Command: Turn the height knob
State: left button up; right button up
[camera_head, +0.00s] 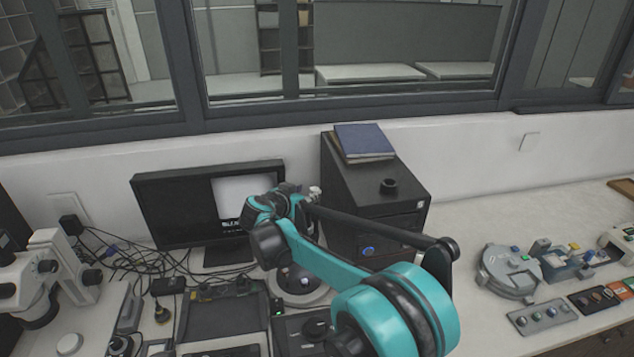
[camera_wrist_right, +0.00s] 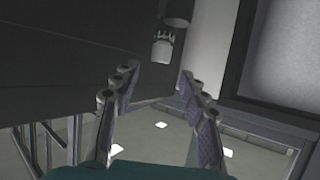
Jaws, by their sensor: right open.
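In the head view my right gripper (camera_head: 305,194) is at the upper left side of a black box-shaped unit (camera_head: 375,222), in front of the monitor. In the right wrist view its two fingers (camera_wrist_right: 158,92) are apart with nothing between them. A small pale toothed piece (camera_wrist_right: 163,48) under a dark cylinder (camera_wrist_right: 177,12) lies beyond the fingertips, apart from them; I cannot tell whether it is the height knob. A blue round knob (camera_head: 367,251) is on the unit's front. My left gripper is not in view.
A monitor (camera_head: 165,212) and tangled cables stand behind the arm. Blue books (camera_head: 362,140) and a black cup-shaped part (camera_head: 389,186) lie on the unit. A microscope (camera_head: 40,285) is at left. A round grey device (camera_head: 508,272) and small panels are at right.

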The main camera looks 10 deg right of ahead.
aim_at(314, 189)
jog(key=x, duration=0.6)
jog(key=shift+w+d+f+b, duration=0.15)
jog(key=shift+w+f+b, duration=0.1)
jog(key=shift+b, duration=0.15)
grip_shut()
